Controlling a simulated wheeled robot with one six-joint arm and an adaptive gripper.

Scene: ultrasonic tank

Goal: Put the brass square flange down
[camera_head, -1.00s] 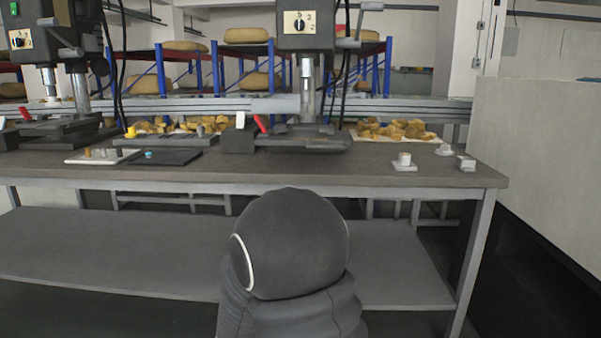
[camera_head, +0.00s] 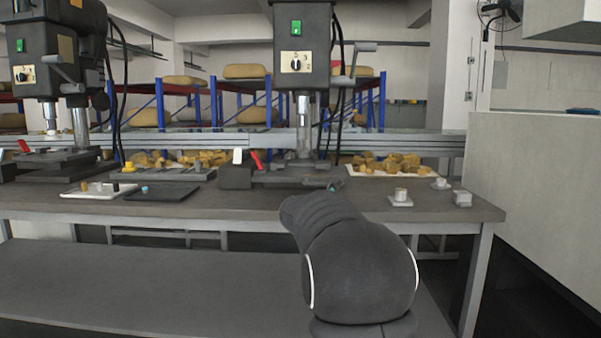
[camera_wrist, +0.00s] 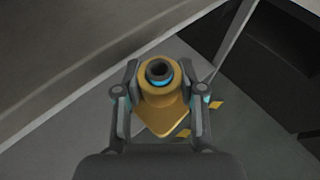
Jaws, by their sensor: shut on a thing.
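The brass square flange (camera_wrist: 165,119) is in my gripper (camera_wrist: 160,92) in the wrist view. It has a square plate with a round hub and a dark bore ringed in blue. The fingers are shut on it from both sides. The flange is held in the air, with the floor and a grey surface edge below it.
On the bench stand a white tray (camera_head: 75,193) with small parts, a black mat (camera_head: 178,194) with a blue piece, drill presses (camera_head: 302,60), and several small pale parts (camera_head: 401,196) at the right. Brass-coloured pieces (camera_head: 395,164) lie behind. The front strip of the bench is mostly clear.

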